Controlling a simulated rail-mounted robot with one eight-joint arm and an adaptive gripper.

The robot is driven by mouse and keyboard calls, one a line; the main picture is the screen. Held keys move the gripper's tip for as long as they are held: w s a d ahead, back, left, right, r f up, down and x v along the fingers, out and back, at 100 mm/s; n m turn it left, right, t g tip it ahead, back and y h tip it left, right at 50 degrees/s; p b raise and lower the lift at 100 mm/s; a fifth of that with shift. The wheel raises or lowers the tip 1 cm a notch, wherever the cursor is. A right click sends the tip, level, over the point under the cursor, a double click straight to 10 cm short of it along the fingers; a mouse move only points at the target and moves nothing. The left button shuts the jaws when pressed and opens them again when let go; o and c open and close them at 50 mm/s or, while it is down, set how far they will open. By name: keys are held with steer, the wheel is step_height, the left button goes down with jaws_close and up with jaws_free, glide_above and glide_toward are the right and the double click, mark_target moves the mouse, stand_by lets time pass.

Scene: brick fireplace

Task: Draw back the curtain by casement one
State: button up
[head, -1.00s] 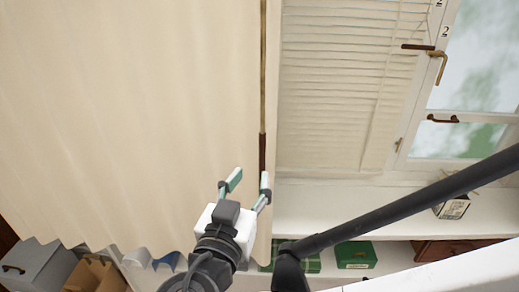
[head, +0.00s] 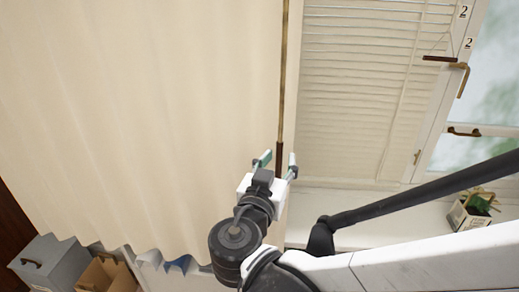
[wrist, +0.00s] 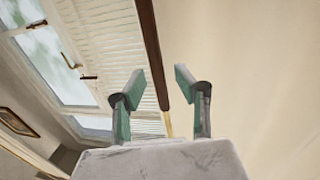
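A cream, pleated curtain (head: 130,110) hangs drawn across the left and middle of the head view. Whatever is behind it is hidden. A thin draw rod (head: 283,90) hangs along its right edge, brass-coloured above with a dark brown lower grip (head: 279,155). My gripper (head: 277,161) is open at the height of this grip, with green-padded fingers. In the wrist view the dark grip (wrist: 153,60) runs between the two spread fingertips (wrist: 160,84). Both fingers look apart from it; how far in depth it lies between them is unclear.
A blind (head: 365,90) and a window casement labelled 2 (head: 465,125) are to the right. A potted plant (head: 472,208) stands on the white sill (head: 390,212). A grey box (head: 48,262) and a brown box (head: 105,275) are below the curtain at left.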

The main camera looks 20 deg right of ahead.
steer(key=shift+w+d, duration=0.2)
steer(key=shift+w, duration=0.1)
jaws_close()
stand_by(0.4)
